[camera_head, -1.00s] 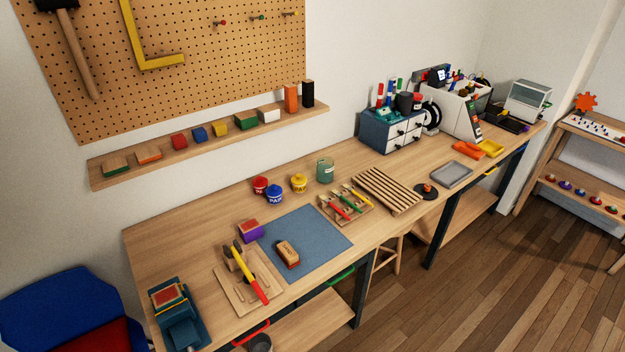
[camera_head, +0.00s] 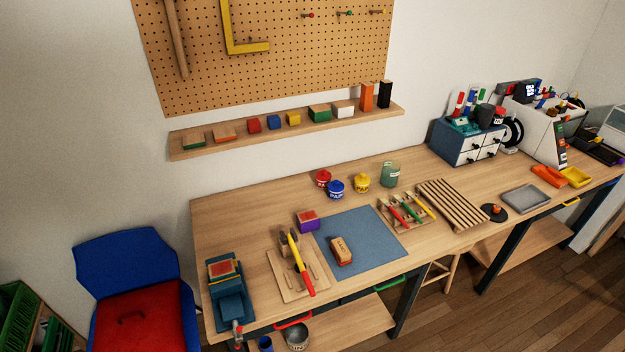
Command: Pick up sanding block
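A sanding block (camera_head: 341,251) with a tan top marked with dark letters and a red lower edge lies on the left part of the blue-grey mat (camera_head: 378,243) on the workbench. A red and purple block (camera_head: 308,221) sits just behind the mat's left edge, apart from the sanding block. Neither of my grippers is in the picture.
Left of the mat is a wooden board (camera_head: 281,286) with a yellow and red tool; a teal vise-like device (camera_head: 231,299) stands at the bench's left end. Paint pots (camera_head: 336,189) and a brush rack (camera_head: 413,222) stand behind and right. A blue chair (camera_head: 126,262) stands left.

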